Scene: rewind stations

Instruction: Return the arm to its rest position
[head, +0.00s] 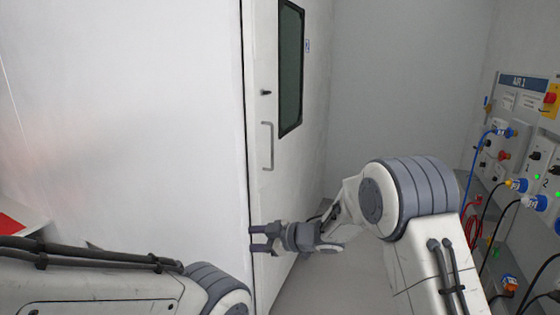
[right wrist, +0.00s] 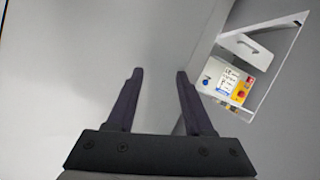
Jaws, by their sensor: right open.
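My right arm (head: 420,200) comes in from the lower right of the head view, bent at a large grey joint. Its gripper (head: 256,239) points left, in front of the lower part of a white door. In the right wrist view the right gripper (right wrist: 160,90) has its two dark fingers apart with nothing between them. My left arm (head: 110,285) crosses the lower left of the head view. Its gripper is outside the view.
The door (head: 262,190) has a vertical handle (head: 267,146) and a dark window (head: 290,66). On the right, a wall panel (head: 528,95) marked "AIR 1" carries plugs and hanging cables (head: 475,170). A red-topped object (head: 12,224) is at the left edge.

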